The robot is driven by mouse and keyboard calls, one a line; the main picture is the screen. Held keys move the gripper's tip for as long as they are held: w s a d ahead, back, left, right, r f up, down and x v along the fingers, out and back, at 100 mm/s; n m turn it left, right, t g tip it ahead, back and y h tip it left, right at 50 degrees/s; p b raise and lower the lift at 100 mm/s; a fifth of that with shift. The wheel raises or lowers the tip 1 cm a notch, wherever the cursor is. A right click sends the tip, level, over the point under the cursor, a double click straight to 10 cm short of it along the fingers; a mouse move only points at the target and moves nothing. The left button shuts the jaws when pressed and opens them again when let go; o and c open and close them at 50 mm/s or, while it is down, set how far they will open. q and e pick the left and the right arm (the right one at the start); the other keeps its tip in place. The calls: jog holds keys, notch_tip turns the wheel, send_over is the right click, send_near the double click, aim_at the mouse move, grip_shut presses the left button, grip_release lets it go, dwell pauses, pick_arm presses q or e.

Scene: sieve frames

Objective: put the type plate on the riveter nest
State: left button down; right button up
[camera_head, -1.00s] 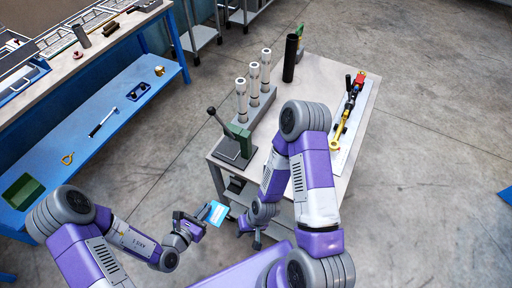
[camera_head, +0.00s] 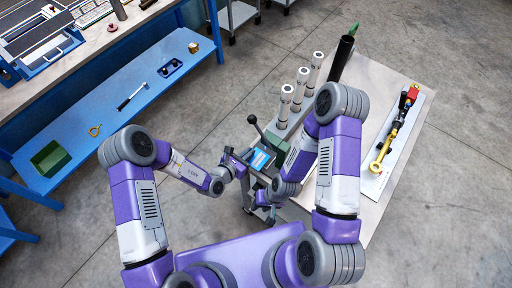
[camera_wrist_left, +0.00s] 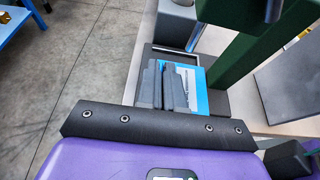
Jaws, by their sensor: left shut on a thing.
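The type plate (camera_head: 260,160), a small blue and white plate, is gripped in my left gripper (camera_head: 246,162). The left wrist view shows the gripper's fingers (camera_wrist_left: 172,88) shut on the plate (camera_wrist_left: 203,96), covering part of it. The riveter (camera_head: 276,141) has a green body and a black lever with a ball knob. In the left wrist view its green frame (camera_wrist_left: 238,52) rises just beyond the plate, with a dark base (camera_wrist_left: 218,104) beside it. The nest is not clearly visible, and I cannot tell whether the plate touches it. My right gripper (camera_head: 266,208) is low beside the bench edge, its fingers unclear.
Several pale cylinders (camera_head: 300,88) stand in a row behind the riveter, with a black tube (camera_head: 343,58) beyond. A white board (camera_head: 401,145) with a yellow and red tool lies on the bench's right. A blue shelf (camera_head: 105,115) stands at left.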

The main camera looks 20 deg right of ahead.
pick_arm(q)
jog(key=w+d, duration=0.1)
jog(key=d, duration=0.1)
jog(key=w+d, duration=0.1)
jog(key=shift+w+d+r, duration=0.15)
jog(key=shift+w+d, duration=0.05)
jog(key=shift+d, duration=0.15)
jog(key=f, duration=0.3)
jog(key=shift+w+d+f, duration=0.1)
jog(key=shift+w+d, duration=0.05)
jog(key=shift+w, duration=0.1)
jog(key=shift+f, duration=0.2)
jog(key=shift+f, duration=0.15)
jog(key=c, duration=1.3)
grip_release()
